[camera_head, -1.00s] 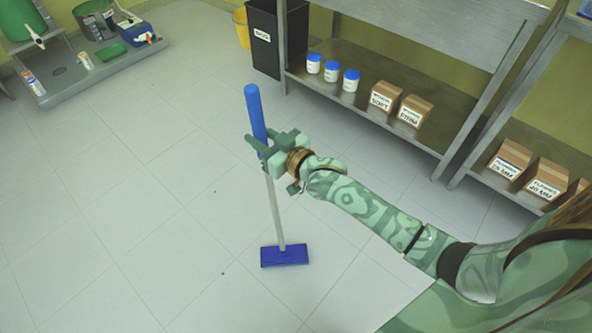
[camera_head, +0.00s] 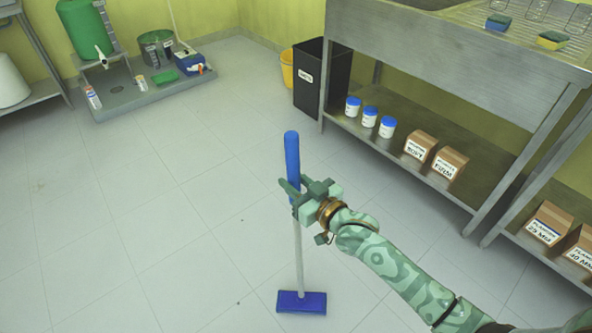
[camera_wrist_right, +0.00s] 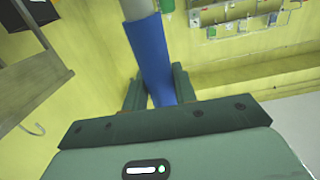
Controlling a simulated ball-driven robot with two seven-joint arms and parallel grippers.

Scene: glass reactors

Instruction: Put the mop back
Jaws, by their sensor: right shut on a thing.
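The mop (camera_head: 299,250) has a blue grip, a pale grey pole and a flat blue head (camera_head: 301,301). It stands nearly upright, with its head low over the tiled floor; I cannot tell whether it touches. My right gripper (camera_head: 297,195) is shut on the mop just at the lower part of the blue grip. In the right wrist view the blue grip (camera_wrist_right: 152,52) runs up between the two fingers (camera_wrist_right: 158,92). My left gripper is in neither view.
A grey bench (camera_head: 440,60) with a lower shelf holding white jars (camera_head: 370,117) and cardboard boxes (camera_head: 450,163) stands at the right. A black bin (camera_head: 322,80) and a yellow bucket (camera_head: 287,68) are behind. A grey platform (camera_head: 130,100) with a green tank (camera_head: 85,28) is far left. The middle floor is clear.

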